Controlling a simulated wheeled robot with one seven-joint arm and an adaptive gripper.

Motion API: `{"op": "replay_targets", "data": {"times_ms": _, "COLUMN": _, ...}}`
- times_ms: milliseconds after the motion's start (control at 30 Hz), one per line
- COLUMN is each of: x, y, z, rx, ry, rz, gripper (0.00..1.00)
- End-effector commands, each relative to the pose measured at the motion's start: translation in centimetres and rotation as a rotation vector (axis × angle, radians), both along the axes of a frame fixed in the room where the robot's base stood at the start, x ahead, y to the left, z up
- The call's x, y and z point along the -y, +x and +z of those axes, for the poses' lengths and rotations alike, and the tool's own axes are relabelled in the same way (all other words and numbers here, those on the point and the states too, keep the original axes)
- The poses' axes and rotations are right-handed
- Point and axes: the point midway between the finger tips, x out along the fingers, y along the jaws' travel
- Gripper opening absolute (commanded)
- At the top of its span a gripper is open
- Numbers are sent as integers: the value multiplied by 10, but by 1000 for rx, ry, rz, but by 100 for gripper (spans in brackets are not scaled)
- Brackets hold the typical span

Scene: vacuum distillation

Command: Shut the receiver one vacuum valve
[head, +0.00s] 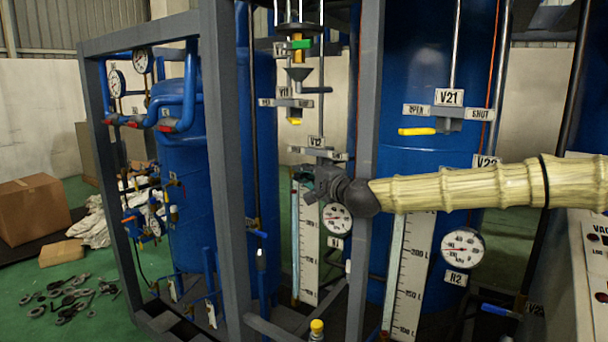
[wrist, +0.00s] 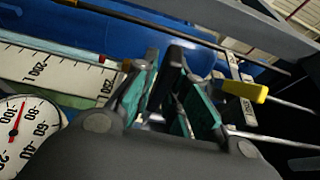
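The valve labelled V11 (head: 284,92) is on the middle pipe in the head view, with small side plates too small to read surely. Its yellow handle (head: 295,121) shows as a short stub below the plates. A yellow handle (wrist: 245,90) also shows in the wrist view, right of my fingers and apart from them. My gripper (head: 318,183) is below V11, close under the V12 label (head: 316,142).
Valve V21 (head: 449,97) has a yellow handle (head: 417,131) pointing left toward its OPEN plate. A grey frame post (head: 368,90) stands close to my wrist. Gauges (head: 337,218) and (head: 463,247), level scales (head: 410,270) and blue tanks (head: 400,60) crowd the area.

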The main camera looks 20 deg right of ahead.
Motion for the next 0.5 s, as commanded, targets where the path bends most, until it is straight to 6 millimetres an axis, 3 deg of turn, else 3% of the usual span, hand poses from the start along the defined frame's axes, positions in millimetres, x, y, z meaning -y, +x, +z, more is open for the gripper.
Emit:
{"op": "replay_targets", "data": {"times_ms": 100, "x": 0, "y": 0, "z": -2, "rx": -2, "ry": 0, "rz": 1, "gripper": 33}}
{"op": "replay_targets", "data": {"times_ms": 500, "x": 1, "y": -4, "z": 1, "rx": 1, "ry": 0, "rz": 1, "gripper": 33}}
